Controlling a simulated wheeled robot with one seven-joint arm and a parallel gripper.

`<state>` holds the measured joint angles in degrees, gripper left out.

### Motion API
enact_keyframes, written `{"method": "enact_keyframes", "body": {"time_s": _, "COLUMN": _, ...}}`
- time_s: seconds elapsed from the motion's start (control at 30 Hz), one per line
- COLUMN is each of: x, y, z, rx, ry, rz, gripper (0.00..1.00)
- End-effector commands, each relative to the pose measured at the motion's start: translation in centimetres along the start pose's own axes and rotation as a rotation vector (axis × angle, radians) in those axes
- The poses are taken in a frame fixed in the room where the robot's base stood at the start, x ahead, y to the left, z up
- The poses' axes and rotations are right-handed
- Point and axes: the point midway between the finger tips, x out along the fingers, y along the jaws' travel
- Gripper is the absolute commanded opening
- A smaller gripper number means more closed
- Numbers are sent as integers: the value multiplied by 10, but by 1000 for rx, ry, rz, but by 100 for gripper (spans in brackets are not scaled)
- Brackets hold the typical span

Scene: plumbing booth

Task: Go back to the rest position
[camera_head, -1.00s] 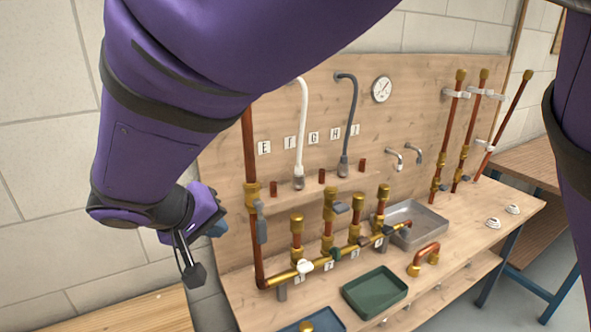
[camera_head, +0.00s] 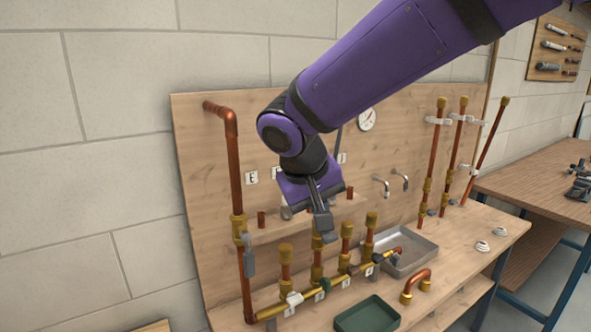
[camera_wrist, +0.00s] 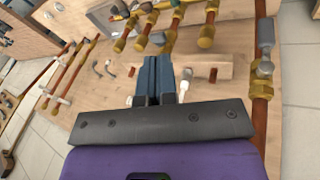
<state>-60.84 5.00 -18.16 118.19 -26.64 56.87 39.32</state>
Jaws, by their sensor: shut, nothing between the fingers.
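My gripper (camera_head: 324,228) is shut and empty. In the head view it hangs from my purple arm in front of the wooden back panel, above the row of brass-capped copper stubs (camera_head: 285,262). It also shows in the wrist view (camera_wrist: 158,66), with its dark fingers together and pointing toward the panel. It looks apart from the pipes, though the exact gap to the stubs behind it cannot be told.
A tall copper pipe (camera_head: 234,170) with a valve stands at the panel's left. A grey metal tray (camera_head: 412,255) and a green tray (camera_head: 368,318) sit on the bench. Vertical pipes (camera_head: 433,160) stand further right. The left wall side is clear.

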Motion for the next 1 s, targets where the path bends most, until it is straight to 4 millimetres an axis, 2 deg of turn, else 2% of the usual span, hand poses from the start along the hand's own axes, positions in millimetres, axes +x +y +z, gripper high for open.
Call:
{"method": "enact_keyframes", "body": {"time_s": 0.03, "x": -2, "y": 24, "z": 6, "rx": 30, "ry": -12, "rz": -28, "gripper": 0}}
{"method": "enact_keyframes", "body": {"time_s": 0.2, "x": -7, "y": 84, "z": 35, "rx": 91, "ry": -31, "rz": -109, "gripper": 0}}
{"method": "enact_keyframes", "body": {"time_s": 0.5, "x": -21, "y": 163, "z": 102, "rx": 199, "ry": -2, "rz": -219, "gripper": 0}}
{"method": "enact_keyframes", "body": {"time_s": 0.7, "x": -31, "y": 195, "z": 152, "rx": 268, "ry": 50, "rz": -258, "gripper": 0}}
{"method": "enact_keyframes", "body": {"time_s": 0.83, "x": -36, "y": 207, "z": 185, "rx": 308, "ry": 92, "rz": -264, "gripper": 0}}
{"method": "enact_keyframes", "body": {"time_s": 1.0, "x": -39, "y": 213, "z": 220, "rx": 352, "ry": 143, "rz": -254, "gripper": 0}}
